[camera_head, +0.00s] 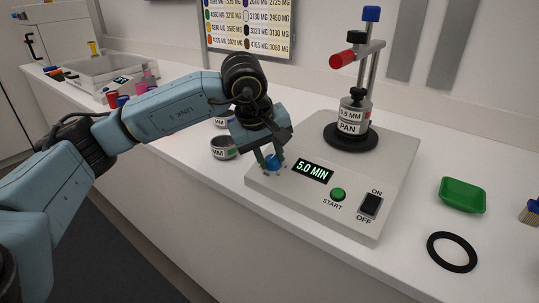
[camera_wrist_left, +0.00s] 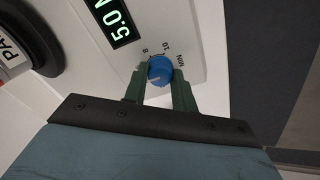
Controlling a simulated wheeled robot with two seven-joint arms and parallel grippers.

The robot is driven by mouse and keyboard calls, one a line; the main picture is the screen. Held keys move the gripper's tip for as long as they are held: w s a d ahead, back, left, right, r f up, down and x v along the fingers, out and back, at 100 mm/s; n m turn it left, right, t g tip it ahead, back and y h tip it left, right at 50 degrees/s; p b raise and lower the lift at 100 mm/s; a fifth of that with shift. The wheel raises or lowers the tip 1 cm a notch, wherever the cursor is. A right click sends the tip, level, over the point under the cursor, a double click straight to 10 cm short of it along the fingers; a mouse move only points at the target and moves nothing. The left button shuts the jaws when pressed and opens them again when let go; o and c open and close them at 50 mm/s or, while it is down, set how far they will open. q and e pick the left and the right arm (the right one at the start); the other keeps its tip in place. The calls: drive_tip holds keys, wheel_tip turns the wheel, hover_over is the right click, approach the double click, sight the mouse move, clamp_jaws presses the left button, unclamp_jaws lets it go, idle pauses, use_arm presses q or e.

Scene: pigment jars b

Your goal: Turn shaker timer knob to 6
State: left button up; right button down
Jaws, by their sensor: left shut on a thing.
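The shaker (camera_head: 398,165) is a light grey box on the bench. Its lit display (camera_head: 313,171) reads 5.0 MIN. The blue timer knob (camera_head: 272,162) is at the left end of its front panel. My left gripper (camera_head: 268,160) is shut on the knob from above. In the left wrist view the blue knob (camera_wrist_left: 160,70) sits between the two green fingers, with the numbers 8 and 10 and the word MIN printed beside it. Other dial marks are hidden by the gripper. My right gripper is not in view.
The shaker carries a pan jar (camera_head: 352,118) under a clamp post with a red handle (camera_head: 342,60). A green START button (camera_head: 338,194) and ON/OFF switch (camera_head: 371,205) are right of the display. Jars (camera_head: 223,148) stand left. A green tray (camera_head: 462,195) and black ring (camera_head: 452,252) lie right.

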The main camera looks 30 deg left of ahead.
use_arm(q)
drive_tip(key=shift+m, duration=2.3)
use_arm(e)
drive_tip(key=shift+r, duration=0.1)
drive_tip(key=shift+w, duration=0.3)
use_arm(q)
drive_tip(key=o, duration=1)
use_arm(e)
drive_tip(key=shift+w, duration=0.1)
use_arm(q)
drive_tip(key=shift+s+r, duration=0.1)
drive_tip(key=shift+r, duration=0.2)
drive_tip(key=p+v, duration=0.2)
drive_tip(key=v, duration=1)
drive_tip(key=shift+r, duration=0.35)
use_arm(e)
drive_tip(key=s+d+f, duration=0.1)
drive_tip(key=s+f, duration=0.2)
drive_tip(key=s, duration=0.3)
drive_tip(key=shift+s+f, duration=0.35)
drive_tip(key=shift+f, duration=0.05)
